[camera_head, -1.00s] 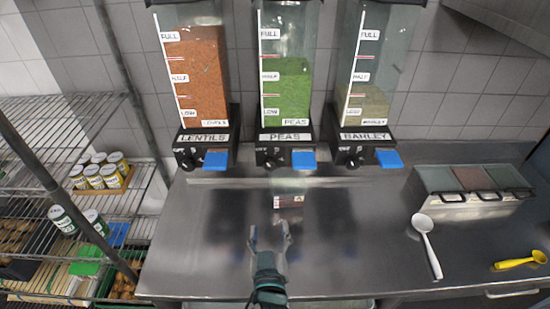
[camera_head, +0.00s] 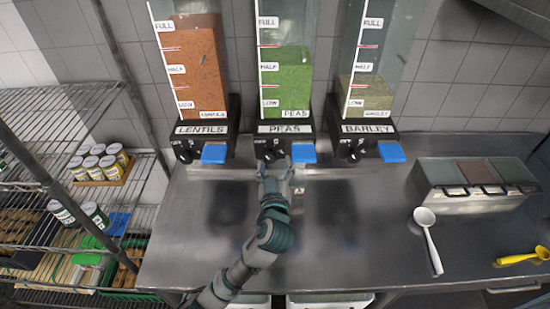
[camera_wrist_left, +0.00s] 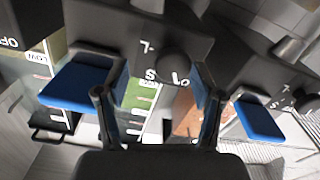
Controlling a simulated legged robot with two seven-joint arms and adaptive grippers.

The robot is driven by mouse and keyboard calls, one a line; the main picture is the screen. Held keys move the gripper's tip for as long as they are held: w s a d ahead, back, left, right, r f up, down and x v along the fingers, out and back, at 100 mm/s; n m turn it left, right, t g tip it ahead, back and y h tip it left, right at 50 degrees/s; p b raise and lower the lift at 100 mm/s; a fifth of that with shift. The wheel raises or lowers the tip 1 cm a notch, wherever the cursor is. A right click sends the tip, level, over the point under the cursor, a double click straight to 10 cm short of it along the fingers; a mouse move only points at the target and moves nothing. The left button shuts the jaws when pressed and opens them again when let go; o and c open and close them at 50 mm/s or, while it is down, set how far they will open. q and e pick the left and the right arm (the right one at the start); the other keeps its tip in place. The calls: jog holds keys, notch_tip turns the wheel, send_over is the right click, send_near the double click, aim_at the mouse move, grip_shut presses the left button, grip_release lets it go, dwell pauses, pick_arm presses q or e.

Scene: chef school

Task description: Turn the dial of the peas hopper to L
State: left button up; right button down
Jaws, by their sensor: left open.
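The peas hopper (camera_head: 290,85) is the middle one of three and holds green peas. Its black dial (camera_head: 269,155) sits on the black base, left of a blue paddle (camera_head: 303,153). In the left wrist view, which looks upside down, the round dial (camera_wrist_left: 174,65) has white marks L and S beside it; its pointing direction is unclear. My left gripper (camera_head: 274,170) is open just below and in front of the dial. In the wrist view its fingers (camera_wrist_left: 158,98) stand apart with the dial beyond the gap, apparently not gripped. My right gripper is out of view.
The lentils hopper (camera_head: 196,80) stands left and the barley hopper (camera_head: 368,90) right, each with a dial and blue paddle. The steel counter (camera_head: 345,245) is clear in the middle.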

aim_at(269, 160)
pick_arm(q)
jog(key=shift+w+a+r, duration=0.1)
jog(key=shift+w+a, duration=0.85)
jog(key=shift+w, duration=0.3)
jog(key=shift+w+a, duration=0.2)
jog(key=shift+a, duration=0.1)
jog(key=shift+w+a+f, duration=0.1)
jog(key=shift+f, duration=0.1)
jog(key=shift+d+r, duration=0.1)
jog(key=shift+d, duration=0.5)
jog(key=c, duration=0.6)
jog(key=shift+s+d, duration=0.2)
jog(key=c, duration=0.5)
jog(key=shift+a, duration=0.2)
jog(key=shift+c, duration=0.2)
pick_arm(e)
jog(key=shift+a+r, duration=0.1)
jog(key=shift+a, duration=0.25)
pick_arm(q)
jog(key=shift+w, duration=0.1)
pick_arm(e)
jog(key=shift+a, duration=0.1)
